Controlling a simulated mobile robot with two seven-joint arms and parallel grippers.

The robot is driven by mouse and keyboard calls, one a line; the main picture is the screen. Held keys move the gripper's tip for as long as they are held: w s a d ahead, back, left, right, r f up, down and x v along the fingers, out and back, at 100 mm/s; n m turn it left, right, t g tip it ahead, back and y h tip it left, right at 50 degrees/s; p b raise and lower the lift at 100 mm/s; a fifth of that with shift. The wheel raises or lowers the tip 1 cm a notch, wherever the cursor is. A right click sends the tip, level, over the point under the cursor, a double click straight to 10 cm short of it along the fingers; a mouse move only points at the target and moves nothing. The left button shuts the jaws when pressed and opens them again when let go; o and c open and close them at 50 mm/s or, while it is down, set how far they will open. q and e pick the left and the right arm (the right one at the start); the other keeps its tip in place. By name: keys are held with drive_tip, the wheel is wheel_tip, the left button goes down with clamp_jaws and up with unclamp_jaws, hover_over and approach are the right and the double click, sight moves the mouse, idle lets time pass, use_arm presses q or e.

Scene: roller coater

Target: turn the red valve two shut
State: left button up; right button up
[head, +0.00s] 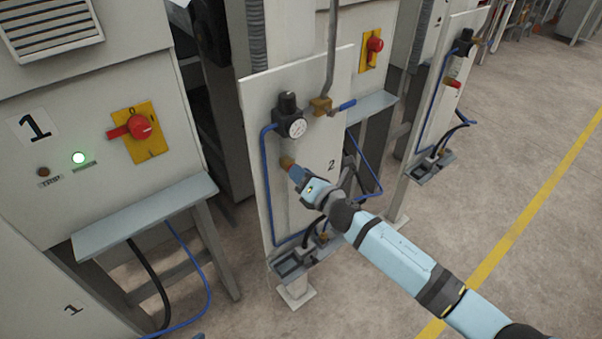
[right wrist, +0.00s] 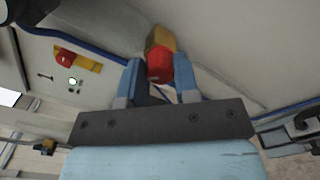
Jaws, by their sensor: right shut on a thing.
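The red valve (right wrist: 159,68) of panel 2 sits between the two blue fingers of my right gripper (right wrist: 158,78) in the right wrist view. Its brass body (right wrist: 160,39) shows beyond the fingertips. In the head view the brass fitting (head: 287,162) shows on the panel marked 2 (head: 334,82), and the red part is mostly hidden by my right gripper (head: 295,173). The right gripper is shut on the valve, reaching it from the lower right. My left gripper is in neither view.
A pressure gauge (head: 297,128) and a blue-handled valve (head: 341,107) are above on the same panel. Blue hose (head: 267,190) runs along its left edge. Cabinet 1 with a red switch (head: 140,127) stands left. Another panel (head: 440,75) stands right; open floor (head: 530,130) lies beyond.

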drive_tip(key=shift+f+m+p, duration=0.1)
drive_tip(key=shift+m+p, duration=0.7)
drive_tip(key=shift+m, duration=3.6)
drive_tip(key=o, duration=0.9)
drive_tip(key=shift+o, duration=0.2)
drive_tip(key=b+v, duration=0.1)
drive_tip(key=v, duration=1.3)
drive_tip(key=shift+b, duration=0.4)
